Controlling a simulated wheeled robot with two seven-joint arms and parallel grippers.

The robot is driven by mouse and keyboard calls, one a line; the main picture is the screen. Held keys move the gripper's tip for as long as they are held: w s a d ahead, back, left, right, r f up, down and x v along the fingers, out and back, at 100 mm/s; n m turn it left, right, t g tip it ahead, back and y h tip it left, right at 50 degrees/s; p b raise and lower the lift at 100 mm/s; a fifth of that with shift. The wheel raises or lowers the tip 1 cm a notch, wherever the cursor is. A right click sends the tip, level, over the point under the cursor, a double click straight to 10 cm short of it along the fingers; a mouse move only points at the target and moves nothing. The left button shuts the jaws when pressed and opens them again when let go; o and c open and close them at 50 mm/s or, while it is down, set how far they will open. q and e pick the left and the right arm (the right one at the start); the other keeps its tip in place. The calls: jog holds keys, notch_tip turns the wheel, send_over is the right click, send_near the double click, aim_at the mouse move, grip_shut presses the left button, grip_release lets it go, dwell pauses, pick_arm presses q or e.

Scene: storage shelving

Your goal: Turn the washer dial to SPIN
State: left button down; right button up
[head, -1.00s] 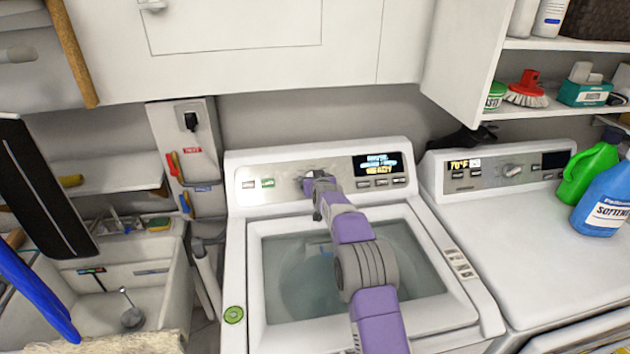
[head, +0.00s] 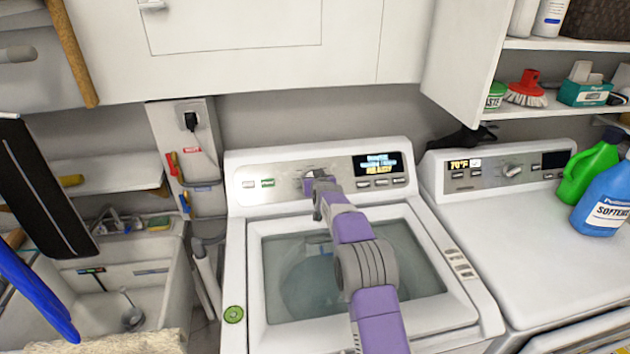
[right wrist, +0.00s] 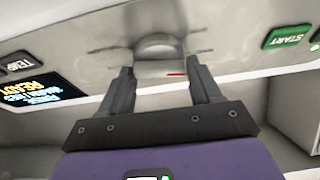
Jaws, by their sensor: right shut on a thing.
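The washer (head: 240,240) stands in the middle of the head view, with its control panel (head: 225,172) along the back. The dial (right wrist: 158,47) is a grey round knob on that panel, seen upside down in the right wrist view. A short red mark shows near it. My right gripper (right wrist: 160,75) reaches over the washer lid to the dial, its two fingers on either side of it and shut on it. In the head view my right gripper (head: 316,182) hides most of the dial. Dial labels are too small to read. My left gripper is not in view.
The washer display (head: 377,164) is lit, and a green START button (right wrist: 287,37) sits beside the dial. A dryer (head: 500,230) stands to the right with green and blue bottles (head: 606,200) on top. A sink (head: 150,275) is at the left.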

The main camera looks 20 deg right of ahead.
dwell(0.8)
jog(key=o, duration=1)
jog(key=shift+v, duration=3.8)
